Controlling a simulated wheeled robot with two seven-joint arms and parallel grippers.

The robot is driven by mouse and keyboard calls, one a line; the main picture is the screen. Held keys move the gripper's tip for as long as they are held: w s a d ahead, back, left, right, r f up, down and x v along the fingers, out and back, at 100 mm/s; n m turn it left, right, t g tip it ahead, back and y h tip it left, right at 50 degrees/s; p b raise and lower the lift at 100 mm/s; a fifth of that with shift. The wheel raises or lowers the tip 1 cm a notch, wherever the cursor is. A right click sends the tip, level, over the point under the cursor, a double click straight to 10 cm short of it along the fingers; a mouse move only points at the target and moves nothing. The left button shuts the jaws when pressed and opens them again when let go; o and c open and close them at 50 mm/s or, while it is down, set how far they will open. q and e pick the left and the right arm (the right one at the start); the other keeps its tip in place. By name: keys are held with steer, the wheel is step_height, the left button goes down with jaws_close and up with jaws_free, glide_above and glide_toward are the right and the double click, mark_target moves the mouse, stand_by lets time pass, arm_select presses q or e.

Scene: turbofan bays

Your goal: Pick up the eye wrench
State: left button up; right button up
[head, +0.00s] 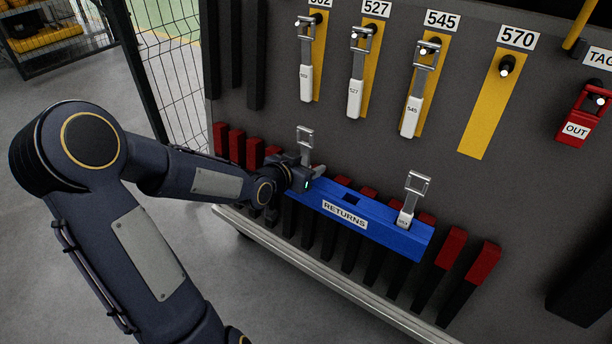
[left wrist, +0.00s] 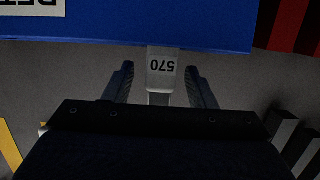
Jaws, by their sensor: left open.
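An eye wrench with a silver eye end (head: 305,137) stands in the left part of the blue RETURNS holder (head: 385,226). In the left wrist view its pale handle (left wrist: 163,70) shows the label 570, upside down. My left gripper (head: 312,172) is at the holder's left end, by this wrench. In the left wrist view my left gripper (left wrist: 163,78) is open, with one finger on each side of the handle and a gap on both sides. In the head view the gripper hides the lower handle. A second eye wrench (head: 412,198) stands in the holder's right part.
Eye wrenches hang on the pegs at 527 (head: 357,80) and 545 (head: 419,95), and another hangs left of them. The yellow strip at 570 (head: 490,105) has a bare peg. A red OUT tag (head: 580,120) hangs at right. Red-topped black bars (head: 450,250) line the panel's lower part.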

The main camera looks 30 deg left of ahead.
mark_target(310, 131)
arm_select(q)
steer(key=shift+w+f, duration=0.3)
steer(key=shift+w, duration=0.3)
jaws_close()
steer(key=shift+r, duration=0.15)
step_height(310, 131, up, 10)
steer(key=p, duration=0.5)
